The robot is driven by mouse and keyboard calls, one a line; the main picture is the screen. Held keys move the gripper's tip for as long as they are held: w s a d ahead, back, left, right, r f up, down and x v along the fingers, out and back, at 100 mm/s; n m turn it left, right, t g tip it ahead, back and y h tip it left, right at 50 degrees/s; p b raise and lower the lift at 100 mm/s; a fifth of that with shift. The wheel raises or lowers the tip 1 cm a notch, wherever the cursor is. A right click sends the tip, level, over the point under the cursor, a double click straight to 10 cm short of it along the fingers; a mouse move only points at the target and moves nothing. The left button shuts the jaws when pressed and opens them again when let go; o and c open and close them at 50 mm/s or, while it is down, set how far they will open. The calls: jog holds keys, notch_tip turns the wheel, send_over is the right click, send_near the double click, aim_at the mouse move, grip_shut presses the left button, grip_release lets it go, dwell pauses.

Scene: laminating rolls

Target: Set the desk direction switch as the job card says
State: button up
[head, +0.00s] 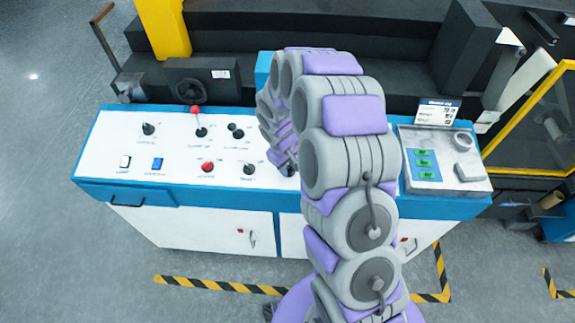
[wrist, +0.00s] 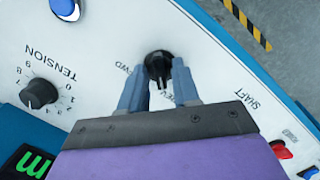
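The black direction switch (wrist: 158,65) is in the wrist view, with FWD lettering to its left and lettering that reads like REV below it. Its narrow grip points toward the bottom of the picture, slightly right. My gripper (wrist: 158,72) has its two blue fingers apart, one on each side of the switch; I cannot tell whether they touch it. In the head view my arm hides the gripper and probably the switch. The job card (head: 437,112) stands at the back of the desk's right end; its text is too small to read.
The white desk (head: 100,150) carries a red-ball lever (head: 197,114), a red button (head: 208,166) and several dark knobs. A tension knob (wrist: 40,93) is left of my fingers in the wrist view. A red switch (wrist: 281,149) is at lower right. Dark machinery stands behind the desk.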

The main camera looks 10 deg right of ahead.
jog(key=shift+o, duration=0.3)
jog(key=shift+r, duration=0.1)
notch_tip(320, 180, up, 17)
jog(key=a+p, duration=0.1)
jog(key=a, duration=0.1)
jog(key=shift+a+p, duration=0.2)
jog(key=shift+p, duration=0.1)
